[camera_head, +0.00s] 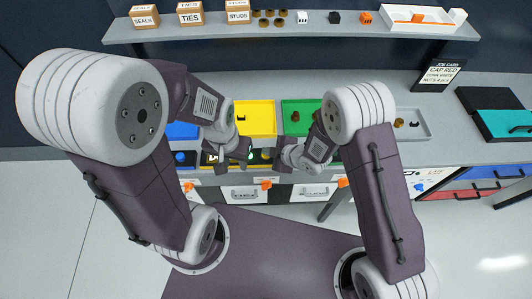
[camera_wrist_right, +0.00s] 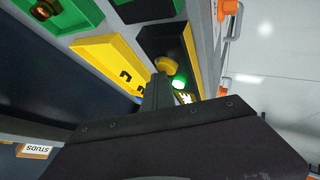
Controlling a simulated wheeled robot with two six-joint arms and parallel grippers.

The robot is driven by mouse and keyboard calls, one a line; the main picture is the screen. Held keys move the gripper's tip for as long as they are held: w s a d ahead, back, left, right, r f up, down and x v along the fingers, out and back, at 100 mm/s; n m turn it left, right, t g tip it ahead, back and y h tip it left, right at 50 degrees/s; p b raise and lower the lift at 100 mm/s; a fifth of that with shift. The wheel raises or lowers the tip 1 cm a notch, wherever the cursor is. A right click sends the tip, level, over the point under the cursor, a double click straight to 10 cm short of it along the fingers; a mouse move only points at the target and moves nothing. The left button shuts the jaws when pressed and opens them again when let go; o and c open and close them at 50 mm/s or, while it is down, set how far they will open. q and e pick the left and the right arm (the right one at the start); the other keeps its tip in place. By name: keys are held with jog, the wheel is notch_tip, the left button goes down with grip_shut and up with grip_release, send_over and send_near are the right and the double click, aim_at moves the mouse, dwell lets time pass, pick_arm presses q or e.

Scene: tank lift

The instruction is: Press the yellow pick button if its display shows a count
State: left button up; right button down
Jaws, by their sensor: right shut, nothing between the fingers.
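In the right wrist view, the yellow button (camera_wrist_right: 166,65) sits on a dark panel (camera_wrist_right: 158,40) in front of the yellow bin (camera_wrist_right: 105,58). A lit green lamp (camera_wrist_right: 179,84) is beside it. The display (camera_wrist_right: 187,98) next to the lamp shows lit yellowish marks, partly hidden and too small to read. My right gripper (camera_wrist_right: 158,82) is shut and empty, its tip close to the button; I cannot tell whether they touch. In the head view my right gripper (camera_head: 284,158) and my left gripper (camera_head: 236,155) are both at the bench front, covering much of the panels.
The yellow bin (camera_head: 254,117) stands between the blue bin (camera_head: 183,131) and the green bin (camera_head: 298,112). A grey tray (camera_head: 418,134) lies to the right. Orange-handled fittings (camera_head: 266,184) stick out below the bench edge. A shelf (camera_head: 290,30) with boxes runs behind.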

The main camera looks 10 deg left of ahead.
jog(key=shift+r, duration=0.1)
jog(key=shift+r+p, duration=0.65)
jog(key=shift+r, duration=0.15)
jog(key=shift+r, duration=0.1)
notch_tip(320, 180, up, 5)
jog(key=p, duration=0.3)
jog(key=shift+p, duration=0.4)
